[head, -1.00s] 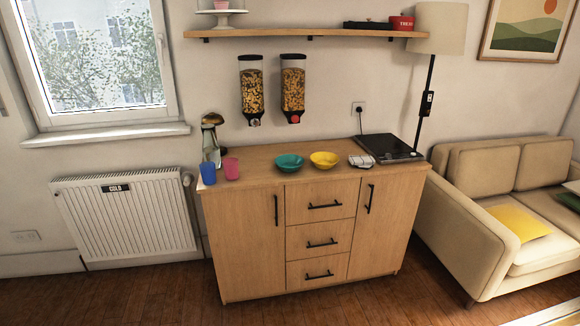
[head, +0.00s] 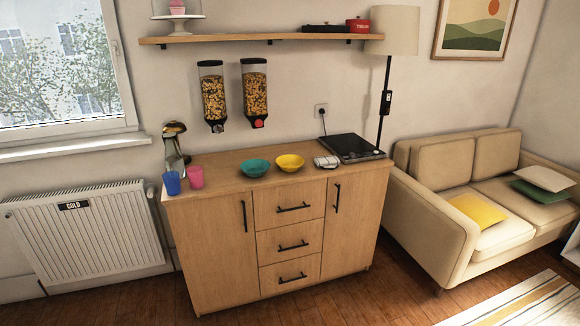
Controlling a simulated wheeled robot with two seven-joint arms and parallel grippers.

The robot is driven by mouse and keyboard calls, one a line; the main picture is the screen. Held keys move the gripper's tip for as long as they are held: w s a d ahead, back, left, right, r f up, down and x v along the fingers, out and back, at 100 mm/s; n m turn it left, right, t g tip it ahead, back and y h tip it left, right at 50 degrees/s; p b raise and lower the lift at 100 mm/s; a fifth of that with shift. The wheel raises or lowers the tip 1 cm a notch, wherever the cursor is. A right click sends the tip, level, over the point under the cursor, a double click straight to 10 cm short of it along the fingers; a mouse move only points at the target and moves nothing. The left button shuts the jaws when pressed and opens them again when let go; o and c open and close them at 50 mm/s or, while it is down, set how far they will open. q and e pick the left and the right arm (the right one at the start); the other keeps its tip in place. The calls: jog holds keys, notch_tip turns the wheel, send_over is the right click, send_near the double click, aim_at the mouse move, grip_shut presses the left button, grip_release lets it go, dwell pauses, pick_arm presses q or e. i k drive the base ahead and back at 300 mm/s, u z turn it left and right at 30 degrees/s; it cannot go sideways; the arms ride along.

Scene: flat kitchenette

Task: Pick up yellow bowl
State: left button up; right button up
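The yellow bowl (head: 290,162) stands upright on top of the wooden cabinet (head: 220,183), near the middle of its length. A teal bowl (head: 254,168) stands just to its left. The yellow bowl looks empty and nothing covers it. Neither of my grippers is in the head view.
On the cabinet top, a blue cup (head: 172,183) and a pink cup (head: 196,177) stand at the left. A small white item (head: 327,162) and a black hob (head: 350,147) are to the right. A radiator (head: 85,235) and sofa (head: 470,205) flank the cabinet. Wooden floor shows in front.

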aim_at(288, 163)
jog(key=u, duration=0.2)
jog(key=i, duration=1.5)
jog(key=u, duration=0.15)
